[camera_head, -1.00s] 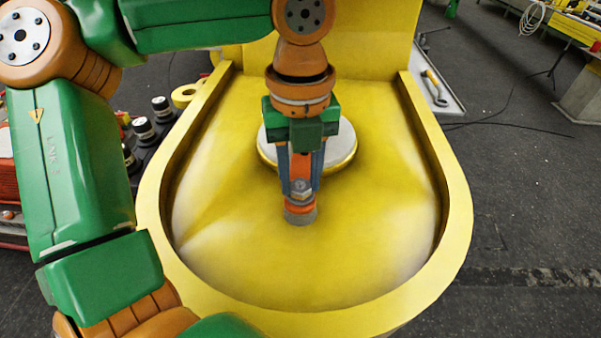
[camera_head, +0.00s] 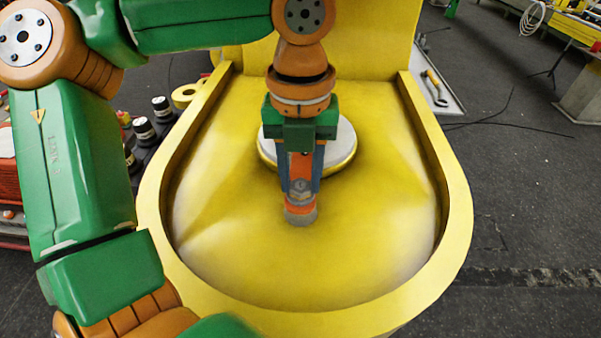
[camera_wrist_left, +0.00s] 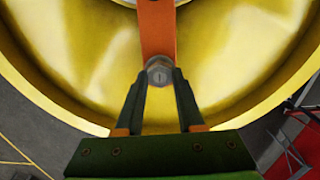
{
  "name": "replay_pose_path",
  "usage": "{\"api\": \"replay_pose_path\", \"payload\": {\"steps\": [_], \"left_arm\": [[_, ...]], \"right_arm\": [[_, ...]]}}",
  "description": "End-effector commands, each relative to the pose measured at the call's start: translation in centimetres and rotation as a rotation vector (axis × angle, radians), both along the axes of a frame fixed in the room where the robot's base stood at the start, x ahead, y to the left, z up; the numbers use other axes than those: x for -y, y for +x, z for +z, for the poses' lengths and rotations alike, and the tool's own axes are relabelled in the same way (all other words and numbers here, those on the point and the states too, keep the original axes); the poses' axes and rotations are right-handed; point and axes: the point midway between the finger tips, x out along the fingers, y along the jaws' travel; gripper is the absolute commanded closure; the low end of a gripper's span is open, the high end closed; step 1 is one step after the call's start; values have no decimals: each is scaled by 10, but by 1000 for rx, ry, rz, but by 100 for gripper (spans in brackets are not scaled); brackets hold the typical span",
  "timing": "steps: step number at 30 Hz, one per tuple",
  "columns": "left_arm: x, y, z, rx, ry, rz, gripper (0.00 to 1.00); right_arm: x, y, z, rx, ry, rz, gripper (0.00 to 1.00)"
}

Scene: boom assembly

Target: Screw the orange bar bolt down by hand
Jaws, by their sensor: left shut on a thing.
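My left gripper (camera_head: 300,188) points down in the middle of the yellow boom housing (camera_head: 385,235). Its fingers are shut on a grey bolt head (camera_head: 299,187) at the near end of the orange bar (camera_head: 302,166). In the left wrist view the fingertips (camera_wrist_left: 160,75) pinch the bolt head (camera_wrist_left: 158,72) from both sides, and the orange bar (camera_wrist_left: 157,28) runs up from it. Under the bar's end is a short grey post (camera_head: 300,217). The bolt's thread is hidden. My right gripper is not in view.
A pale round disc (camera_head: 343,140) lies behind the gripper inside the housing. A raised yellow rim (camera_head: 458,215) curves around the floor. Black bottles with white bands (camera_head: 144,130) stand at the left. A tray with a yellow-handled tool (camera_head: 436,82) lies at the right.

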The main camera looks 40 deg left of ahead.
Motion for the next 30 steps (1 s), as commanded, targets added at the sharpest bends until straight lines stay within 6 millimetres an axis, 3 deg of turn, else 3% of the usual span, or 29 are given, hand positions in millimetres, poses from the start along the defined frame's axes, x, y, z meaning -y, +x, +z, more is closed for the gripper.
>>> {"api": "replay_pose_path", "payload": {"steps": [1,4,14,22,30], "left_arm": [[0,1,2,8,-1,1,57],[0,1,2,6,-1,1,32],[0,1,4,4,1,2,32],[0,1,59,6,-1,2,32],[0,0,72,2,0,0,32]], "right_arm": [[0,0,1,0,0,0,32],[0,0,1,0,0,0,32],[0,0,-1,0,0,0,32],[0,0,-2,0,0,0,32],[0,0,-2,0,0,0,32]]}}
